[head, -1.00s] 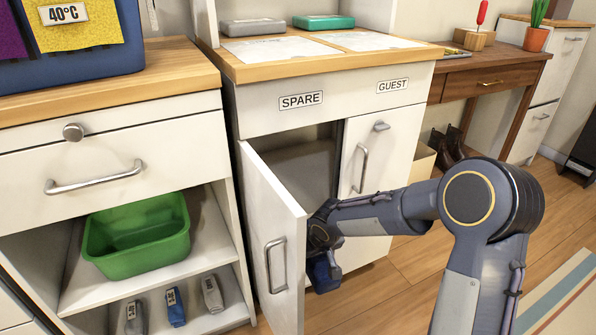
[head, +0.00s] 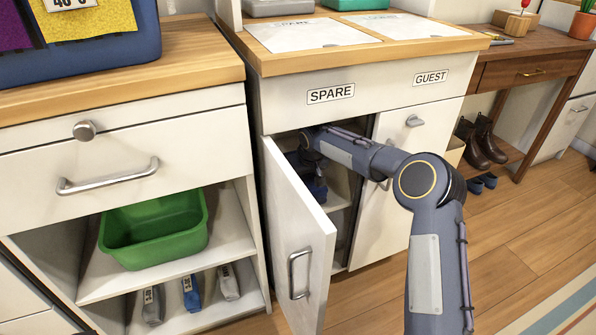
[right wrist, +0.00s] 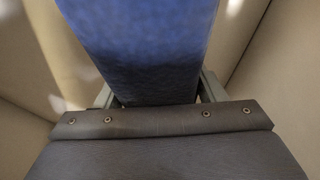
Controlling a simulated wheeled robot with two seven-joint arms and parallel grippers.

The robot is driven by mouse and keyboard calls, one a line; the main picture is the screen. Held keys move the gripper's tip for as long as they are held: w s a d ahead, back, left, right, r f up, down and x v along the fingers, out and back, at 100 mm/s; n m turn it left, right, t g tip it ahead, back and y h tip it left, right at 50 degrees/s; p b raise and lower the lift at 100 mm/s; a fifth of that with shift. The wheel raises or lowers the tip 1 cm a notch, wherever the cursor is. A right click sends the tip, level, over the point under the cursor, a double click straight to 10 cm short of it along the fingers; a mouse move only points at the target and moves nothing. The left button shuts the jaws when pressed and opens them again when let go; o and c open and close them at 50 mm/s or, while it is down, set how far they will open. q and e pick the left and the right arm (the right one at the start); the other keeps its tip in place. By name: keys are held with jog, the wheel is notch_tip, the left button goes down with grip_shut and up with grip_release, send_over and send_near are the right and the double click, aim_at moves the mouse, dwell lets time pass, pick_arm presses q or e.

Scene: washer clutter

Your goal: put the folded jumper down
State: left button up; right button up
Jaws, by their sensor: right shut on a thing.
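The folded jumper is a blue cloth bundle (right wrist: 140,45) in the right wrist view, held between the two fingers of my right gripper (right wrist: 157,98). In the head view a small dark blue part of the jumper (head: 317,191) shows inside the open SPARE cupboard, behind the door edge. My right arm reaches into this cupboard from the right. The pale shelf (head: 338,199) shows near the jumper; I cannot tell whether they touch. Pale inner walls (right wrist: 268,75) surround the gripper. My left gripper is not in view.
The open SPARE door (head: 298,235) stands out left of my arm. The closed GUEST cupboard (head: 385,225) is on the right. A green tub (head: 155,235) sits on the left unit's upper shelf. Dark boots (head: 482,142) stand under the brown desk.

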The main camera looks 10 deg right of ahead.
jog(key=w, duration=0.1)
jog(key=w+p, duration=0.1)
jog(key=w, duration=0.1)
jog(key=shift+a+r+p, duration=0.35)
jog(key=shift+p, duration=0.05)
jog(key=shift+w+f+p, duration=0.15)
jog(key=shift+w+p, duration=0.2)
jog(key=shift+w, duration=0.25)
notch_tip(320, 180, down, 4)
jog(key=b, duration=0.3)
jog(key=shift+w+b, duration=0.1)
jog(key=shift+b, duration=0.3)
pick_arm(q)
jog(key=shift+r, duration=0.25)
pick_arm(e)
jog(key=o, duration=1.2)
jog(key=shift+a, duration=0.1)
